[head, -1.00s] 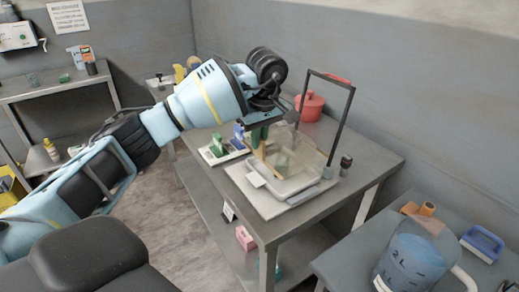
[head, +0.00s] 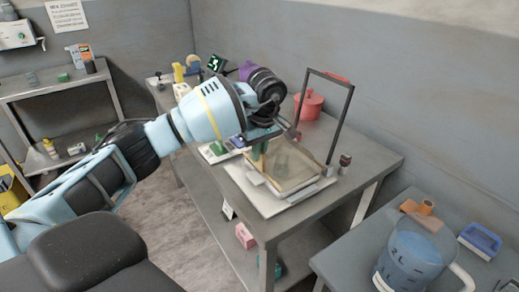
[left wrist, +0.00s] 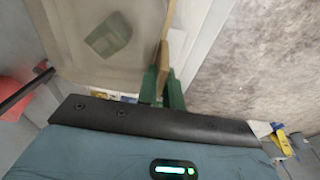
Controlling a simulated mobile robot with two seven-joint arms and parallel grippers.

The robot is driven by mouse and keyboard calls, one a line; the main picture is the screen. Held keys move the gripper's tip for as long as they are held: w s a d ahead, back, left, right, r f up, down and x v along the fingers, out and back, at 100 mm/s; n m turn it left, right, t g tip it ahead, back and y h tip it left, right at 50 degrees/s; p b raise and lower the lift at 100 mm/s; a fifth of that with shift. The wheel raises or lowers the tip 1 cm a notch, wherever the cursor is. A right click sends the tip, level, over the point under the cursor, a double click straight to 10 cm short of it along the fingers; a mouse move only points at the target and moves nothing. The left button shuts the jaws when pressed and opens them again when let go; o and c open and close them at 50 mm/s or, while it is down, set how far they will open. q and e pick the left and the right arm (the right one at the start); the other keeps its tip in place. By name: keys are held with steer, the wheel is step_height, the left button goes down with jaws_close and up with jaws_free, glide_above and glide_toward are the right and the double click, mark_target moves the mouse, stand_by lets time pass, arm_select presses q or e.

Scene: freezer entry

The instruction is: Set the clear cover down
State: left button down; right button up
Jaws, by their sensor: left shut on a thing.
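The clear cover (head: 296,167) is a see-through panel with a tan edge. It lies low over the pale tray-like base (head: 283,210) on the middle table; whether it fully rests there I cannot tell. My left gripper (head: 259,152) is shut on the cover's near-left edge with its green fingers. In the left wrist view the green fingers (left wrist: 163,86) pinch the tan strip, and the cloudy cover (left wrist: 75,60) spreads to the left. A greyish-green block (left wrist: 108,35) shows under it, blurred. My right gripper is not in view.
A dark upright frame (head: 345,118) stands at the base's right side. A red pot (head: 309,104) is behind it, and a small dark-topped bottle (head: 345,162) stands to the right. A blue-filled jug (head: 410,262) is on the right table. The middle table's front right is clear.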

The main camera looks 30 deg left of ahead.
arm_select(q)
steer(key=c, duration=1.5)
jaws_free()
steer(key=shift+c, duration=0.2)
steer(key=shift+r, duration=0.1)
step_height(320, 180, up, 13)
steer(key=d, duration=0.1)
steer(key=shift+s+d+p, duration=0.35)
steer(key=shift+p, duration=0.1)
